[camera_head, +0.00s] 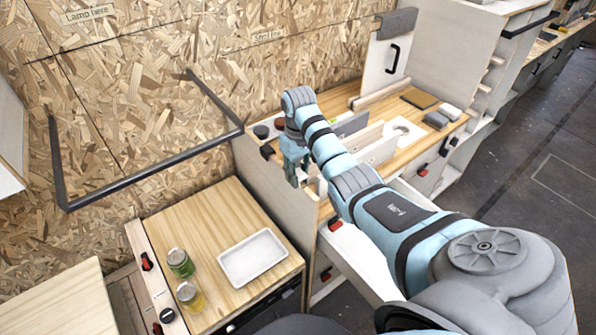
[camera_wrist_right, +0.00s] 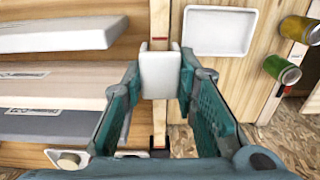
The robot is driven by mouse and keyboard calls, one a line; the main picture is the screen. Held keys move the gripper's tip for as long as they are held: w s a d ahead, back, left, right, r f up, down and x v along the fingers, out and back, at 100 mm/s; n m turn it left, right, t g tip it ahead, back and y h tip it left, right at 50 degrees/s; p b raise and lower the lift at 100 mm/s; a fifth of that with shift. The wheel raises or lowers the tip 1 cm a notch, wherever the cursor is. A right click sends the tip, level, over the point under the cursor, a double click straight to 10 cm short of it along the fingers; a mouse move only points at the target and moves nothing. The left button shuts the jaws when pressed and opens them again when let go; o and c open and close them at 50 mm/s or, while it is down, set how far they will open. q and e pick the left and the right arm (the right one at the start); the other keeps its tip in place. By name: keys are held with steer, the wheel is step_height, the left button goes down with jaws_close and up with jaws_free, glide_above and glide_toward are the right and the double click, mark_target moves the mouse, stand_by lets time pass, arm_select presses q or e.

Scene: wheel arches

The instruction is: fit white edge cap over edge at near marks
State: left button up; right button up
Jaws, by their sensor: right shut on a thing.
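The white edge cap (camera_wrist_right: 161,75) is between the teal fingers of my right gripper (camera_wrist_right: 160,84) in the right wrist view. The gripper is shut on it. The cap lies in line with the narrow wooden panel edge (camera_wrist_right: 160,18), which shows above and below it. Red marks show on the edge on both sides of the cap. I cannot tell whether the cap touches the edge or is held above it. In the head view my right gripper (camera_head: 295,175) points down at the cabinet's left side panel (camera_head: 262,178); the cap is not clear there. My left gripper is not in view.
A white tray (camera_head: 253,257), a green-filled jar (camera_head: 180,262) and a yellow-filled jar (camera_head: 190,296) stand on the lower wooden top left of the panel. Upright boards (camera_head: 378,148) stand on the worktop to its right. A dark rail (camera_head: 150,172) juts out at the left.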

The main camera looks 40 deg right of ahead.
steer(key=shift+f, duration=0.25)
steer(key=shift+f, duration=0.35)
stand_by(0.3)
steer(key=shift+f, duration=0.35)
steer(key=o, duration=0.9)
